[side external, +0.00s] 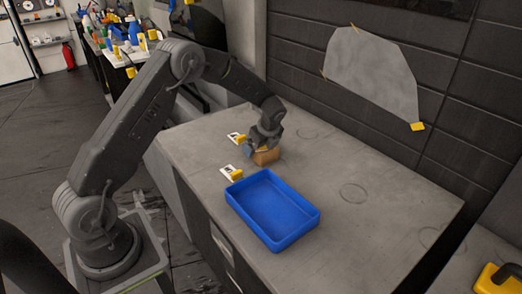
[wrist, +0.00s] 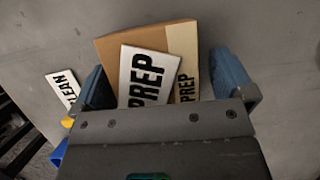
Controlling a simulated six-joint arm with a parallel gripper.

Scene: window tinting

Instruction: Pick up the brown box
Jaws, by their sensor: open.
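The brown box (side external: 267,157) sits on the grey worktop, partly hidden behind my gripper (side external: 262,148) in the side view. In the wrist view the brown box (wrist: 118,47) lies between the two blue fingers of my gripper (wrist: 164,78). The fingers are open, one on each side of it. A gap shows on the right; on the left the finger is close to the box, and I cannot tell if it touches. A white label reading "PREP" (wrist: 148,75) covers part of the box in this view, and a lighter tan strip runs along its right side.
An empty blue tray (side external: 231,193) stands on the worktop (side external: 370,215) in front of the box. Two white cards with yellow blocks lie to its left, one behind (side external: 236,138) and one nearer the tray (side external: 231,173). The worktop to the right is clear.

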